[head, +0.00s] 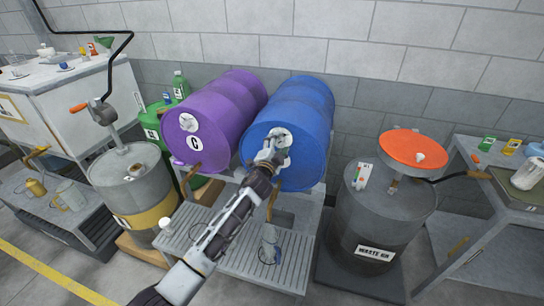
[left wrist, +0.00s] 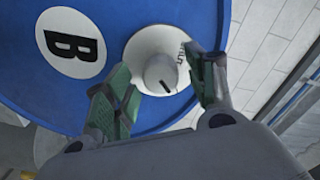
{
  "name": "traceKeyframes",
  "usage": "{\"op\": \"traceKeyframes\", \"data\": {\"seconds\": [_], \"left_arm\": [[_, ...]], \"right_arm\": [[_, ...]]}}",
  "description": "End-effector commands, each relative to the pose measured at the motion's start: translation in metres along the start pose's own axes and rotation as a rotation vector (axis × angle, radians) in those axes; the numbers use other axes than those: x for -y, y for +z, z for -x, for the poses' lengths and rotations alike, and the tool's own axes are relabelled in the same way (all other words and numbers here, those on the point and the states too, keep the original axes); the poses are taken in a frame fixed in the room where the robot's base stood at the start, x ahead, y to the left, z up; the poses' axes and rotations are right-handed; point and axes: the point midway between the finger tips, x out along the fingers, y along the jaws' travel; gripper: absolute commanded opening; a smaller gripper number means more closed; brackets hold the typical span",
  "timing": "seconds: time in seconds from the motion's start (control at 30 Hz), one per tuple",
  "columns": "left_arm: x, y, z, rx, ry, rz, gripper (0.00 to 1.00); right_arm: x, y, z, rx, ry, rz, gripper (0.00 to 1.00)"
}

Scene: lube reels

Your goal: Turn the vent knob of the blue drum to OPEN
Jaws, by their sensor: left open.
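The blue drum (head: 305,100) lies on its side on a rack, its end facing me. In the left wrist view its end (left wrist: 215,20) carries a round label "B" (left wrist: 72,44). Right of the label is a white round dial with the vent knob (left wrist: 160,74) at its middle; a short dark mark on the knob points to the lower right. Dial lettering at the right is partly covered by a finger and hard to read. My left gripper (head: 270,152) is open, its green fingers (left wrist: 158,68) on either side of the knob. I cannot tell whether they touch it.
A purple drum (head: 215,115) marked "C" lies just left of the blue one. A grey waste drum (head: 370,225) with an orange funnel (head: 413,148) stands at the right. A grey-and-yellow drum (head: 130,190) with a crank pump stands at the left. The rack's grated shelf (head: 235,255) is below.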

Motion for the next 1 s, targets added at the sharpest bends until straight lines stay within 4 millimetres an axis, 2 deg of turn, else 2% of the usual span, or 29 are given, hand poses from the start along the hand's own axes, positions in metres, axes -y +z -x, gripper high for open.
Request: {"op": "traceKeyframes", "data": {"seconds": [0.37, 1.0], "left_arm": [[0.0, 0.001, 0.023, 0.0, 0.0, -0.001, 0.56], [-0.001, 0.001, 0.082, 0.0, 0.001, -0.001, 0.56]], "right_arm": [[0.002, -0.001, 0.0, -0.001, -0.002, -0.001, 0.4], [0.002, -0.001, 0.0, -0.001, -0.002, -0.001, 0.4]]}}
